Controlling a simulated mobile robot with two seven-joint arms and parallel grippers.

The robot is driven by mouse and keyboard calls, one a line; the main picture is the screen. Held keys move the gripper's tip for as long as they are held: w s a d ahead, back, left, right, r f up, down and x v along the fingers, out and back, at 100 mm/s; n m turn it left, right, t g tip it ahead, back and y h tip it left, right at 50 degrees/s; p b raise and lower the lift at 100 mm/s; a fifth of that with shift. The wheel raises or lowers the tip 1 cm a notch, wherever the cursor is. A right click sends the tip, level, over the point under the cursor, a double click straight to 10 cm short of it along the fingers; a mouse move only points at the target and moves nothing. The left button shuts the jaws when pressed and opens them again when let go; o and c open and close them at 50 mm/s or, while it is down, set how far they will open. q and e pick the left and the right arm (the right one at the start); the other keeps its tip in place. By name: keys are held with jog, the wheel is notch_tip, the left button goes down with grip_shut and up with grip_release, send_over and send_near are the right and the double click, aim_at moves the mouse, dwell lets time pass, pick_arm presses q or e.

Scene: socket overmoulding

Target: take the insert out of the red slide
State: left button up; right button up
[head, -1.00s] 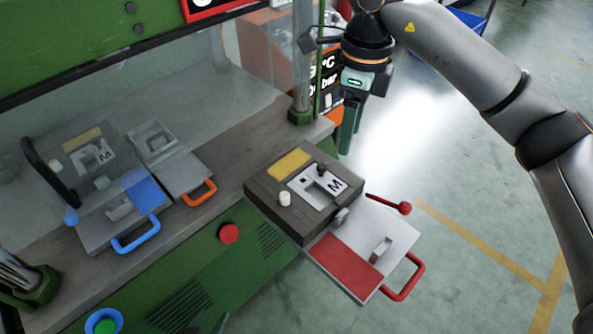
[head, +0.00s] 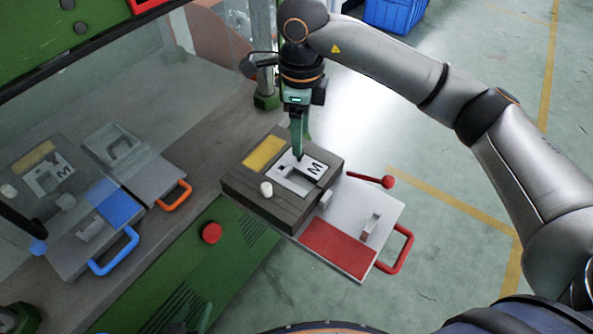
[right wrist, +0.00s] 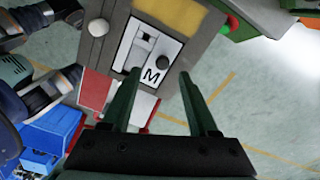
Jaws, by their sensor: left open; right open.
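The red slide (head: 336,248) is pulled out toward the front, with a red handle and a red panel. Its dark block holds a white plate marked M (head: 317,170), with a grey part seated in it that appears to be the insert (right wrist: 142,46). The fingers hide part of the plate in the head view.
A blue-handled slide (head: 92,225) and an orange-handled slide (head: 150,180) lie left, partly behind a clear screen. A red ball lever (head: 387,182) sticks out beside the red slide. A red button (head: 211,233) is on the green front. A blue crate (head: 395,14) stands behind.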

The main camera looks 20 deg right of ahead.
aim_at(297, 170)
jog(key=f, duration=0.4)
jog(key=shift+w+f, duration=0.2)
jog(key=shift+c, duration=0.2)
grip_shut()
jog(key=shift+r, duration=0.1)
dwell(0.9)
